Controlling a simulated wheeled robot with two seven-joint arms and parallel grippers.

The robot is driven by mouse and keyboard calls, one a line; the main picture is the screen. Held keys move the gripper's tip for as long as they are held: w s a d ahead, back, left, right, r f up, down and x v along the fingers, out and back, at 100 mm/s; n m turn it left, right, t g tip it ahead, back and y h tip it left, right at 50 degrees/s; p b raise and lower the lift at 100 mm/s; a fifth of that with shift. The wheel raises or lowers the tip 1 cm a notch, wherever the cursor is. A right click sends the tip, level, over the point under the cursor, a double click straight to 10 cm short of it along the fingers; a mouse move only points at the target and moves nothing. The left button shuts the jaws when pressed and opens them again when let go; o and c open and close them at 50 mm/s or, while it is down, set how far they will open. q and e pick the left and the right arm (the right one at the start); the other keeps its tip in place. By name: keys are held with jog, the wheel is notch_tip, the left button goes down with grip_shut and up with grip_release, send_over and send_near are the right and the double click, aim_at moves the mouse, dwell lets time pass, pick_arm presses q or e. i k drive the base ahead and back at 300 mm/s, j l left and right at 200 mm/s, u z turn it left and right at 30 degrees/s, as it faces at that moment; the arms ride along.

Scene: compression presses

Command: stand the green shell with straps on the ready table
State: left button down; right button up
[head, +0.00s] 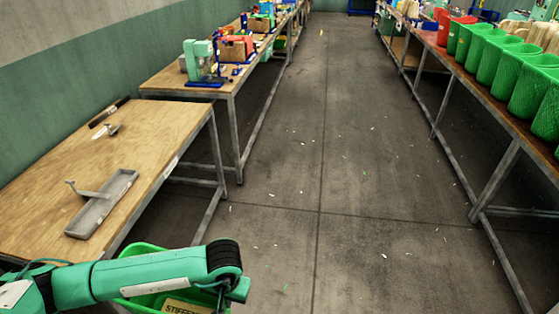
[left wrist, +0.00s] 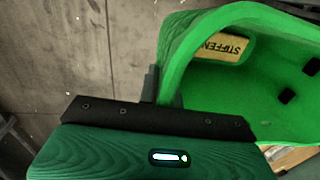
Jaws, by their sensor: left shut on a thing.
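My left gripper (head: 222,292) is shut on the rim of a green shell (head: 143,249), low at the bottom of the head view. My own arm covers much of the shell there. In the left wrist view the green shell (left wrist: 225,14) is open towards the camera, with a yellow label reading "STIFFEN" and black patches inside. The gripper's dark fingers (left wrist: 158,88) meet its near wall. I cannot make out whole straps. A wooden table (head: 130,150) stands at the left; I cannot tell whether it is the ready table. My right gripper is not in view.
The near left table bears a grey metal tray (head: 102,204) and dark hand tools (head: 108,113). A further table (head: 185,83) carries a small green press. Green bins (head: 520,75) line the right bench. The grey floor aisle (head: 330,150) between is clear but for scraps.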

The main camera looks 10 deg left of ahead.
aim_at(120, 156)
jog(key=i, duration=1.1)
jog(key=i+l+u, duration=0.1)
jog(key=i, duration=0.95)
jog(key=i+u, duration=0.1)
jog(key=u, duration=1.05)
